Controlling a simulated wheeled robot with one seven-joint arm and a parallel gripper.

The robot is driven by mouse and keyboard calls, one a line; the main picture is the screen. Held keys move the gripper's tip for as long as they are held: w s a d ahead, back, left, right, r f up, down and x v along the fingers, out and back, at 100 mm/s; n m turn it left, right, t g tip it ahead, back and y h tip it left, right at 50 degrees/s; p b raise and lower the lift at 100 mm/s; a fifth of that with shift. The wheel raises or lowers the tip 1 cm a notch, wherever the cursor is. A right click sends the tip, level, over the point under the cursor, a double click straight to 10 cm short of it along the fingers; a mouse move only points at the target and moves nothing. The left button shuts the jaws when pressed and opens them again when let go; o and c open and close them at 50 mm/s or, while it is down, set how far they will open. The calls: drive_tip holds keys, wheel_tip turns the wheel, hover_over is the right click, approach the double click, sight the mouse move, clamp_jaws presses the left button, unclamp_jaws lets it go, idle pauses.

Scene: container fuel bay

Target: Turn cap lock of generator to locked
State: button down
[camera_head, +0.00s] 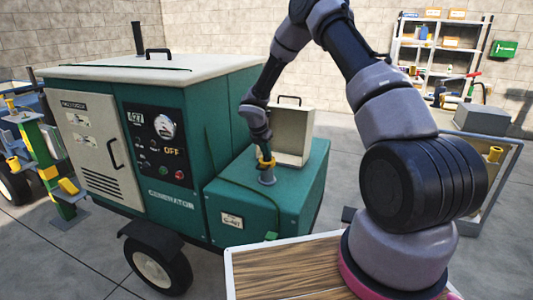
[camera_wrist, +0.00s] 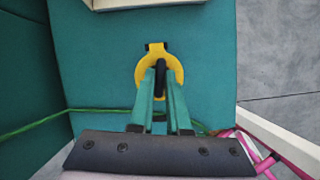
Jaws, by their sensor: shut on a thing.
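The green generator (camera_head: 165,120) stands left of centre in the head view, its panel reading OFF. On its lower right box, a yellow cap lock (camera_head: 265,164) sits on a short grey neck (camera_head: 267,176). In the wrist view the yellow cap lock (camera_wrist: 142,78) is a round ring with a dark bar (camera_wrist: 161,72) across its middle and a black tab (camera_wrist: 155,46) at its far edge. My gripper (camera_head: 265,155) is over the cap from above. In the wrist view my gripper's two teal fingers (camera_wrist: 160,90) are shut on the dark bar, partly hiding the cap's near side.
A beige upright panel with a black handle (camera_head: 292,135) stands just behind the cap. A thin green cable (camera_wrist: 40,122) runs across the box. A wood-topped tray (camera_head: 285,270) is in front. Shelves (camera_head: 440,50) stand at the back right.

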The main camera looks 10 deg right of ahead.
drive_tip(key=m, duration=0.2)
drive_tip(key=m+g+h, duration=0.1)
drive_tip(key=m, duration=0.1)
drive_tip(key=shift+w+a+m+g, duration=0.1)
drive_tip(key=shift+m+g, duration=0.2)
drive_tip(key=m+g, duration=0.1)
drive_tip(key=m, duration=0.2)
drive_tip(key=shift+w+m, duration=0.1)
drive_tip(key=shift+m, duration=0.2)
drive_tip(key=m+g, duration=0.2)
drive_tip(key=m, duration=0.2)
drive_tip(key=shift+w, duration=0.1)
drive_tip(key=shift+m+g+y, duration=0.3)
drive_tip(key=shift+m+g, duration=0.3)
drive_tip(key=shift+m, duration=1.2)
drive_tip(key=c, duration=0.9)
unclamp_jaws()
drive_tip(key=shift+w, duration=0.1)
drive_tip(key=v, duration=1)
drive_tip(key=shift+w+a+r, duration=0.1)
drive_tip(key=shift+w+r, duration=0.05)
drive_tip(key=shift+r, duration=0.2)
